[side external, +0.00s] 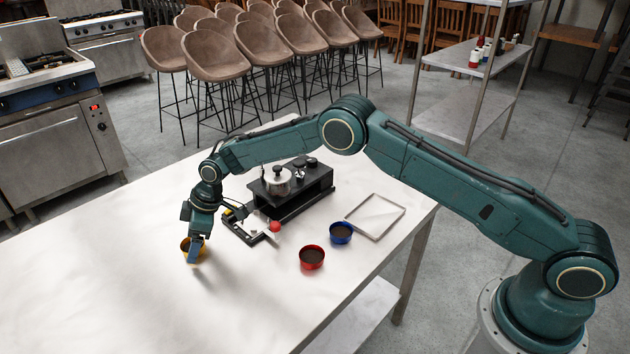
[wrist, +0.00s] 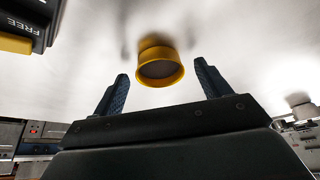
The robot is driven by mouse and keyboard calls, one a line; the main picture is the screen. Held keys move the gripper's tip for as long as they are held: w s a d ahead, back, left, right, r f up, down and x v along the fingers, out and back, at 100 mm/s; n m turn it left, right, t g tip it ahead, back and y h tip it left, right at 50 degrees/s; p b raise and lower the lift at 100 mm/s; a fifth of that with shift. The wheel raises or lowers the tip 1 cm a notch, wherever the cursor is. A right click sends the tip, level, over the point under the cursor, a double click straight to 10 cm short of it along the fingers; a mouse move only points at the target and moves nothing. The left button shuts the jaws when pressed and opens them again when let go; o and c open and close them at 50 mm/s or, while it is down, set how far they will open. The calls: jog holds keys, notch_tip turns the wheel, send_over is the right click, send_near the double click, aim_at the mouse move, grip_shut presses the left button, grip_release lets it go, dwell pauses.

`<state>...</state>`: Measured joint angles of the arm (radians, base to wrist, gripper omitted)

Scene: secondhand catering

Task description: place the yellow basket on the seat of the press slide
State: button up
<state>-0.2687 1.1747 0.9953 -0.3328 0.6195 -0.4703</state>
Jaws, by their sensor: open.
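The yellow basket (side external: 185,246) stands on the pale table at the left, partly hidden by my gripper (side external: 195,250) in the side view. In the wrist view the yellow basket (wrist: 160,70) shows its round rim and grey inside, between the two blue fingers of my gripper (wrist: 161,77). The fingers are open, with a visible gap on each side of the basket. A low dark and grey slide device (side external: 250,226) with a red knob, seemingly the press slide, lies right of my gripper. Its seat cannot be made out clearly.
A black station (side external: 305,196) with a steel pot (side external: 277,181) stands behind the slide. A red basket (side external: 312,257), a blue basket (side external: 341,232) and a square tray (side external: 376,215) lie to the right. The table's near left part is clear.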

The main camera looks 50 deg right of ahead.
jog(key=shift+a+f, duration=0.1)
jog(key=shift+f, duration=0.15)
dwell(0.3)
jog(key=c, duration=1.1)
jog(key=shift+r, duration=0.1)
notch_tip(320, 180, up, 20)
jog(key=shift+f, duration=0.1)
dwell(0.5)
